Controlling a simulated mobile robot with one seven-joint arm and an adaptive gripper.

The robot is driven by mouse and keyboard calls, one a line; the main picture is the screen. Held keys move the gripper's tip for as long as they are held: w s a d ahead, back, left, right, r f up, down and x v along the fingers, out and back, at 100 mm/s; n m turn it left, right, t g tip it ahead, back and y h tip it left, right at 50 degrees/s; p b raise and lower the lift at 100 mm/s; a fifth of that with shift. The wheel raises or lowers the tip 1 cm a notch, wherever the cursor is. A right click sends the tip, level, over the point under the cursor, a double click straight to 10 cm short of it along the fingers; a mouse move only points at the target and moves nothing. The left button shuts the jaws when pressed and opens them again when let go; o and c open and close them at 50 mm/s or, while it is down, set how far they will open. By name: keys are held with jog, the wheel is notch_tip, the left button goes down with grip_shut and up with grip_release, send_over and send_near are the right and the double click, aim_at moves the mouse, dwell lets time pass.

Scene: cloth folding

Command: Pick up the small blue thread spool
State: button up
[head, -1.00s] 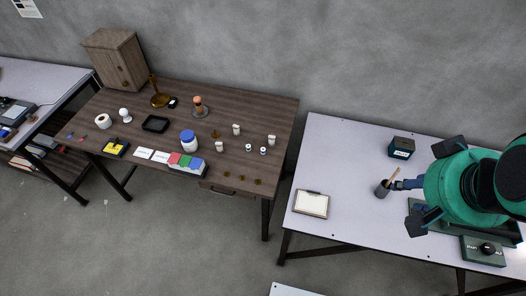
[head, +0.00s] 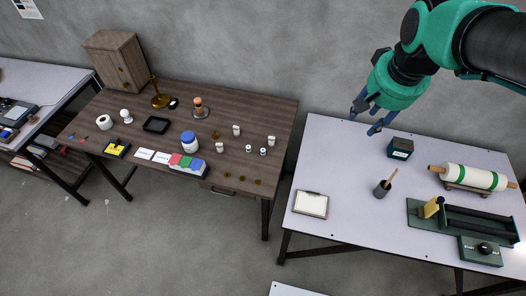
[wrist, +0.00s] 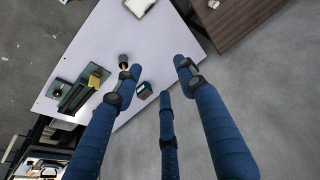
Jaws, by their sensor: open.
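Several small white spool-like pieces stand on the right part of the brown wooden table (head: 225,101). Two of them, a left one (head: 248,148) and a right one (head: 263,151), have dark bluish centres; they are too small to tell whether either is the blue thread spool. My gripper (head: 365,117) is open and empty, above the back left part of the pale table, well to the right of these pieces. In the wrist view its blue fingers (wrist: 158,72) are spread, with no spool between them. A corner of the wooden table (wrist: 228,20) shows at the top.
A dark box (head: 400,148), a cup with a stick (head: 382,189), a clipboard (head: 311,204), a white-and-green roll (head: 474,178) and a green device (head: 460,222) occupy the pale table (head: 340,160). A blue-lidded jar (head: 189,141) and coloured blocks (head: 187,164) stand left of the small pieces.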

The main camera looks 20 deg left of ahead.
jog(key=w+a+f, duration=0.4)
jog(key=w+a, duration=0.2)
jog(key=w, duration=0.1)
jog(key=g+p, duration=0.3)
jog(key=g, duration=0.1)
send_over(263, 152)
jog(key=w, duration=0.1)
notch_tip(263, 152, down, 30)
jog(key=shift+w+a+r+h, duration=0.1)
jog(key=shift+a+r+h, duration=0.05)
jog(key=shift+a+h, duration=0.2)
jog(key=shift+f+b, duration=0.55)
jog(key=shift+f, duration=3.75)
